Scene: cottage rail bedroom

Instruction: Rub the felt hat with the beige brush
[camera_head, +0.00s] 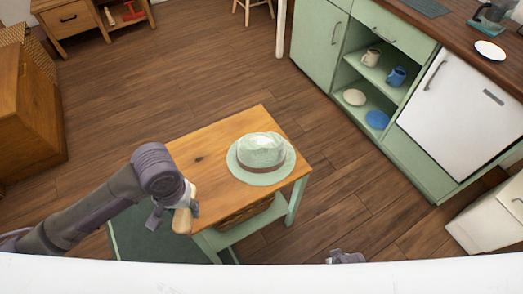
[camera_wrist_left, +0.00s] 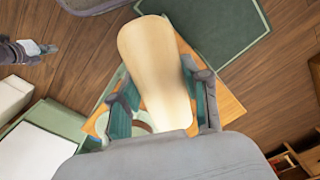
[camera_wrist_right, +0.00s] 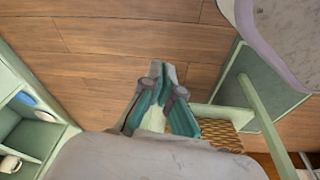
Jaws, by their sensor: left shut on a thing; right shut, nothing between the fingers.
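The felt hat (camera_head: 262,152) is pale green with a brown band. It sits brim down on the right part of a small wooden-topped table (camera_head: 205,160). My left gripper (camera_head: 184,208) is shut on the beige brush (camera_head: 181,221) by the table's front left edge, apart from the hat. In the left wrist view the brush (camera_wrist_left: 155,65) lies between the fingers; its bristles cannot be made out. Part of the hat (camera_wrist_left: 140,128) shows behind it. My right gripper (camera_wrist_right: 160,95) is shut and empty, low by the table; only a bit shows in the head view (camera_head: 347,257).
A wicker basket (camera_head: 245,212) is on the table's lower shelf. A dark green mat (camera_head: 150,238) lies on the floor at left. Green cabinets (camera_head: 318,45) with mugs and plates stand at right, a wooden cabinet (camera_head: 25,115) at left. The floor between is clear.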

